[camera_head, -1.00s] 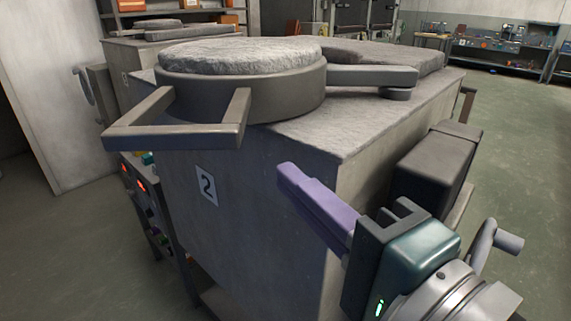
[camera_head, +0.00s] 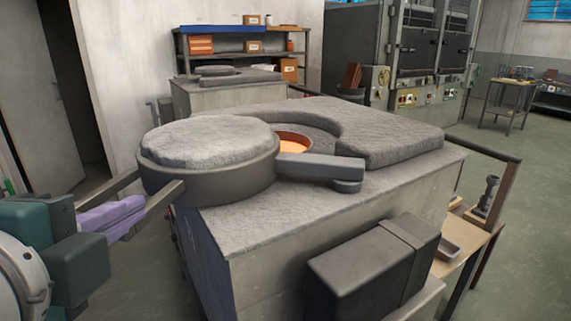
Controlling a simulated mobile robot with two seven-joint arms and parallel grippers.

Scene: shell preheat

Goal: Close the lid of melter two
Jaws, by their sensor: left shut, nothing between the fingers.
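Melter two (camera_head: 250,215) is a grey box-shaped furnace with a rough stone-like top. Its round lid (camera_head: 205,185), a dark ring with a rough pale filling, sits swung out to the left on a pivot arm (camera_head: 325,168). An orange-glowing opening (camera_head: 293,144) shows partly behind the lid. The lid's bar handle (camera_head: 163,197) points left towards my left gripper (camera_head: 138,207). The gripper's purple fingers are shut and empty, between the handle's two side bars in the picture; contact cannot be told. The handle's far end is hidden behind the gripper. My right gripper is not in view.
A dark box (camera_head: 375,270) juts from the melter's near side. A wooden side table (camera_head: 465,240) with a small tray stands at the right. Another melter (camera_head: 230,95) and a shelf stand behind.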

